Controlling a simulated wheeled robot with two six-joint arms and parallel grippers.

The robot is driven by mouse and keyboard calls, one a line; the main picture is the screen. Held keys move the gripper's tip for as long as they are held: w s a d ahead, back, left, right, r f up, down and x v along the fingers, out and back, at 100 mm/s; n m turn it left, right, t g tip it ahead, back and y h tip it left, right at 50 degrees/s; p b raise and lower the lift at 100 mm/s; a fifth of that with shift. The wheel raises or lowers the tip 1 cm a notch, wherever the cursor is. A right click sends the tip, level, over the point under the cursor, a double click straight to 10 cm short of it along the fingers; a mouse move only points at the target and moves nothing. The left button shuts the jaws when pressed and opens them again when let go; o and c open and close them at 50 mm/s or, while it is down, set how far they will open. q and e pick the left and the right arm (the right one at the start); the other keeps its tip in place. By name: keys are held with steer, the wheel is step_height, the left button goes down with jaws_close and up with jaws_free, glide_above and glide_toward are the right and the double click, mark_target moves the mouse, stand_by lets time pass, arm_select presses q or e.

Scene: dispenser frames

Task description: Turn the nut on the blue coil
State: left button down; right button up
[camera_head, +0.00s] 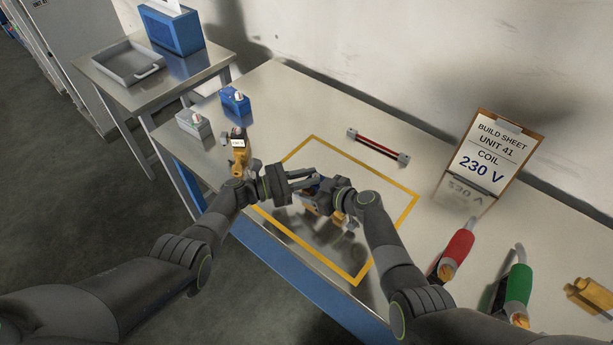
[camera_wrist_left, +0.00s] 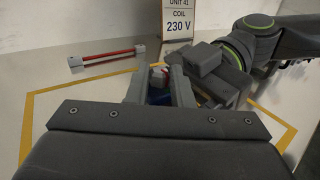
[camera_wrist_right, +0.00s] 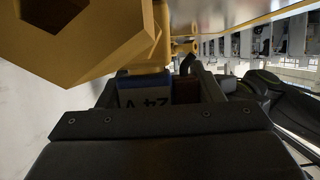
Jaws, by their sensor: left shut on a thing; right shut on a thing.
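The blue coil (camera_head: 313,189) is mostly hidden between my two grippers, above the yellow-framed area. Brass valve parts (camera_head: 340,217) show under it, and a large brass hexagonal body (camera_wrist_right: 90,35) looms in the right wrist view. My right gripper (camera_wrist_right: 158,90) is shut on the coil's block, whose upside-down label (camera_wrist_right: 145,102) seems to read 24 V. My left gripper (camera_head: 305,181) comes in from the left. In the left wrist view its fingers close around a small red-and-white top, apparently the nut (camera_wrist_left: 158,77), with blue below. The exact contact is hidden.
A red rod (camera_head: 378,147) lies behind. The build sheet (camera_head: 488,160) reads 230 V. Red (camera_head: 458,247) and green (camera_head: 518,284) handled tools stand right.

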arm_select(q)
steer(key=shift+s+d+f+n+t+y, duration=0.1)
steer(key=shift+s+n+t+y, duration=0.1)
steer(key=shift+n+t+y, duration=0.8)
steer(key=shift+s+d+r+n+t+y, duration=0.15)
steer(key=shift+n+t+y, duration=0.55)
steer(key=shift+t, duration=0.55)
steer(key=shift+s+d+f+n+t+y, duration=0.1)
steer(key=shift+s+f+n+t+y, duration=0.1)
steer(key=shift+n+t+y, duration=0.65)
steer(key=shift+n+t, duration=0.35)
steer(key=shift+t, duration=0.15)
steer(key=c, duration=1.3)
jaws_free()
steer(key=shift+w, duration=0.1)
steer(key=shift+w+a+r+m+g+h, duration=0.1)
steer(key=shift+w+r+m+g+h, duration=0.1)
steer(key=shift+m+g+h, duration=0.5)
steer(key=shift+w+a+f+m+g+h, duration=0.1)
steer(key=shift+w+a+m+g+h, duration=0.05)
steer(key=shift+m+g+h, duration=1)
steer(key=shift+w+a+f+m+g+h, duration=0.15)
steer(key=shift+m+g+h, duration=0.6)
steer(key=shift+g, duration=0.8)
steer(key=shift+r+m+g, duration=0.25)
steer(key=shift+m+g, duration=0.35)
steer(key=shift+g, duration=0.2)
